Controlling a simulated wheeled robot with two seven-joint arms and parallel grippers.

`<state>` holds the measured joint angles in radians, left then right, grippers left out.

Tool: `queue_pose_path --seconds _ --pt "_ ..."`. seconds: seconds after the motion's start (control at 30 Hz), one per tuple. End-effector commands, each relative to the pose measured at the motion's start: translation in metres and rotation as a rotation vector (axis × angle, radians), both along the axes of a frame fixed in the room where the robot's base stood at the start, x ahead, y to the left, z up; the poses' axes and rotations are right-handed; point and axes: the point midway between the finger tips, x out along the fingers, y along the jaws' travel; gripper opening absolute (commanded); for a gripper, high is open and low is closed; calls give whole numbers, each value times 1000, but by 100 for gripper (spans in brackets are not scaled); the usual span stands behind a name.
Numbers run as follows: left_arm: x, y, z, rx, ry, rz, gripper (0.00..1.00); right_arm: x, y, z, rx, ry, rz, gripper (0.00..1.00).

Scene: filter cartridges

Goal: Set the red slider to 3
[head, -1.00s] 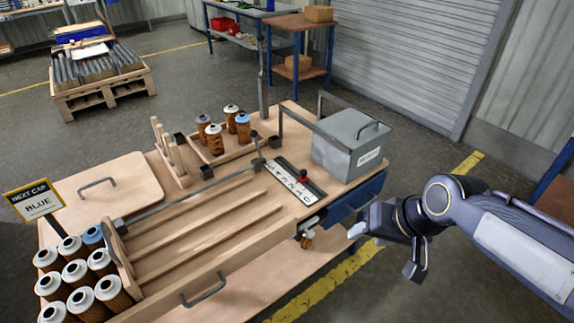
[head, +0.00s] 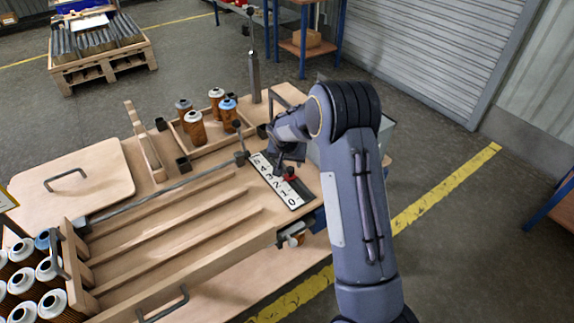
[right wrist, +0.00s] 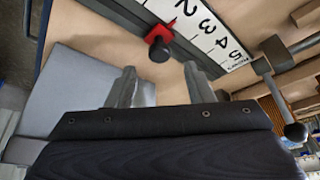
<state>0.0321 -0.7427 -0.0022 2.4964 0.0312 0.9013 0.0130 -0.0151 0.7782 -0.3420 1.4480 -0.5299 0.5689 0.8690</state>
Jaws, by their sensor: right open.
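The red slider (head: 290,178) sits on a track beside a white number scale (head: 268,172) on the bench. It appears to be close to the 2. In the right wrist view the red slider (right wrist: 160,34) has a dark round knob, and the digits 2, 3, 4 and 5 show on the scale (right wrist: 212,32). My right gripper (head: 279,166) is over the scale at the slider, partly hidden by its own arm in the head view. In the right wrist view my right gripper (right wrist: 157,84) is open and empty, with the knob ahead of the gap between its fingers. My left gripper is out of view.
A grey box (head: 388,128) stands behind my right arm, mostly hidden. A wooden tray (head: 198,148) with several cartridges is left of the scale. Wooden rails (head: 170,232) cross the bench front. A metal post with a ball end (right wrist: 280,98) shows near the scale.

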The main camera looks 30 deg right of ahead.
Motion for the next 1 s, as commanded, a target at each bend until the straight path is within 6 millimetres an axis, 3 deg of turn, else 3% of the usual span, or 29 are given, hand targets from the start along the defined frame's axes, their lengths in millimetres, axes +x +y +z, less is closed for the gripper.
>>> queue_pose_path --seconds 0.3,0.67,1.0 --pt "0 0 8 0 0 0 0 12 -10 -39 2 1 -1 48" --pt "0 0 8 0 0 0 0 14 -12 -45 1 0 0 46" --pt "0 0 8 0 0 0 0 14 -12 -45 1 0 0 2"
